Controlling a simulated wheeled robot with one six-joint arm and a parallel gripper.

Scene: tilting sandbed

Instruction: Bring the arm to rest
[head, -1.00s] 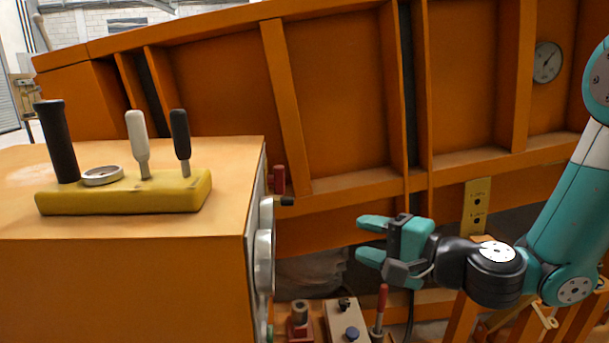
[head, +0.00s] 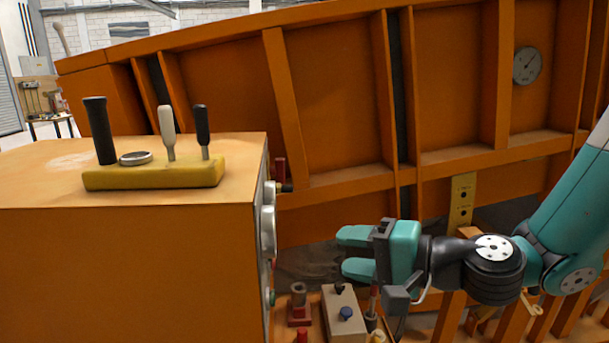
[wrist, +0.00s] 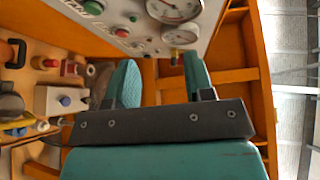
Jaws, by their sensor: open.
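My gripper (head: 357,252) is at the right of the head view, its two teal fingers pointing left and apart, with nothing between them. It is in front of the orange ribbed wall and to the right of the orange cabinet. In the wrist view my gripper (wrist: 160,78) also shows its fingers spread and empty. Beyond the fingers is a grey panel (wrist: 150,22) with gauges and buttons.
The orange cabinet (head: 150,270) bears a yellow lever block (head: 150,176) with several handles. Below my gripper are a white box with a blue knob (head: 342,315) and a red fitting (head: 300,305). A round gauge (head: 527,66) is on the orange ribbed wall (head: 340,110).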

